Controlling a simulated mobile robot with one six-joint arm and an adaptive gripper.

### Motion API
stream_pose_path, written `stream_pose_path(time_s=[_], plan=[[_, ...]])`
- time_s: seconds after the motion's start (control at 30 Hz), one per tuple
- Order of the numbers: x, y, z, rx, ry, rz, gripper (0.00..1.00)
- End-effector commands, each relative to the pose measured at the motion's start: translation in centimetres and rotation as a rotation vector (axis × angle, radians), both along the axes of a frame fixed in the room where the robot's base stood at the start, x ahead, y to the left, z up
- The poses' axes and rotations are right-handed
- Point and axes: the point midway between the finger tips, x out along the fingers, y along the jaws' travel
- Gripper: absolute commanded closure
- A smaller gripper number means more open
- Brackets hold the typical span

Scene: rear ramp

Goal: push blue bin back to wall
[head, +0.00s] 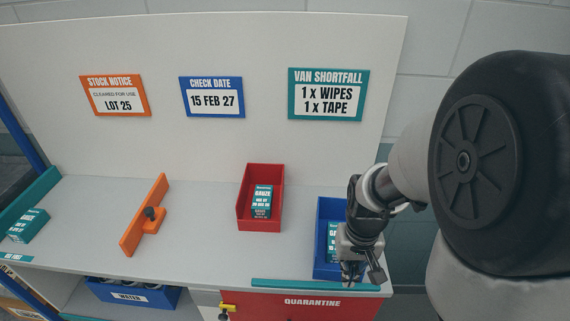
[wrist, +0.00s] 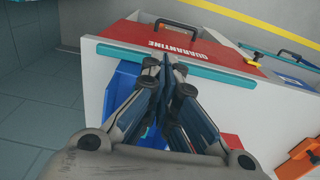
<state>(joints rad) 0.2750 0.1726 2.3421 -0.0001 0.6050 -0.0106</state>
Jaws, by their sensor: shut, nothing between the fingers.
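The blue bin (head: 323,220) stands at the right end of the grey shelf, with a teal and white gauze box (head: 332,240) in it. My gripper (head: 352,274) is shut and empty, pointing down at the bin's front right part and hiding much of it. In the wrist view my gripper (wrist: 168,62) covers the middle of the blue bin (wrist: 124,84). I cannot tell whether the fingers touch the bin. The white back wall (head: 220,145) rises behind the shelf.
A red bin (head: 275,222) with a gauze box stands left of the blue one. An orange divider (head: 133,232) is further left. A teal strip (head: 300,285) edges the front above the red quarantine drawer (head: 290,306). Shelf between the bins is clear.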

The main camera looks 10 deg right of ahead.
Motion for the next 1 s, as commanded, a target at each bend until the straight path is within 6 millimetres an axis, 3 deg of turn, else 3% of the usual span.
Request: stream_pose_path(time_s=[0.27,0.7,1.0], plan=[[0.1,-0.6,-2.8,0.007,0.023,-0.017,1.00],[0.0,-0.6,-11.9,0.007,0.025,-0.016,1.00],[3.6,-1.6,-11.5,0.006,0.021,-0.016,1.00]])
